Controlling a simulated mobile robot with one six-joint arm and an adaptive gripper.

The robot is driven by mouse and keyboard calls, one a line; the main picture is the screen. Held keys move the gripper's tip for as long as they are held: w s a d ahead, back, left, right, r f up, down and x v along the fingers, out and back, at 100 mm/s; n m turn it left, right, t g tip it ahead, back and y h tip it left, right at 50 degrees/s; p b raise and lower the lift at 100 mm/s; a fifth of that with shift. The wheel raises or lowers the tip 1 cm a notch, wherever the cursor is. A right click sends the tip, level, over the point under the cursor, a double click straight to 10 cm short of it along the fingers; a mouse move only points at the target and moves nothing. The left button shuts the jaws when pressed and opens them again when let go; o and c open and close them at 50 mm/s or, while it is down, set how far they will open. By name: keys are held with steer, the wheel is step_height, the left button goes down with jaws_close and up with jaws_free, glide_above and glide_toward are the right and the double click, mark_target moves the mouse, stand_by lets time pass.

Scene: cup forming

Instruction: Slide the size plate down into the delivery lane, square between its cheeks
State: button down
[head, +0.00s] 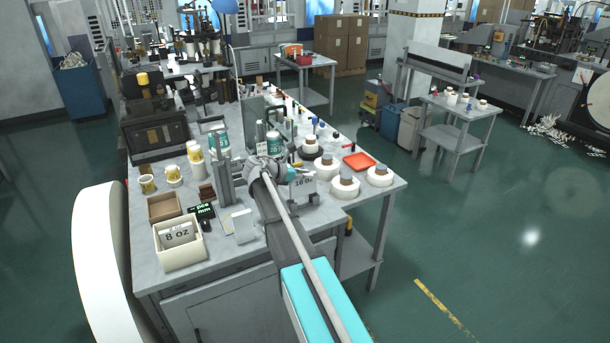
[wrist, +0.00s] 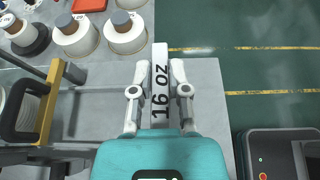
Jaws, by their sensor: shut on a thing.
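The size plate (wrist: 160,80) is white with black "16 oz" lettering. In the wrist view it stands between the two fingers of my gripper (wrist: 160,100), which is shut on it.
White rolls with brown cores (head: 379,176) and a red tray (head: 359,161) lie right of the plate. A cream bin (head: 181,254) holding an "8 oz" plate stands at the front left, near a brown box (head: 163,207). A yellow-edged fixture (wrist: 49,100) stands left in the wrist view.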

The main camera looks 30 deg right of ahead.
mark_target(305, 194)
steer(key=shift+f+b, duration=2.4)
steer(key=shift+f, duration=0.05)
stand_by(0.5)
steer(key=c, duration=0.5)
jaws_free()
steer(key=shift+c, duration=0.2)
steer(key=shift+r, duration=0.2)
step_height(305, 194, up, 10)
steer(key=p, duration=1)
steer(key=shift+f, duration=0.25)
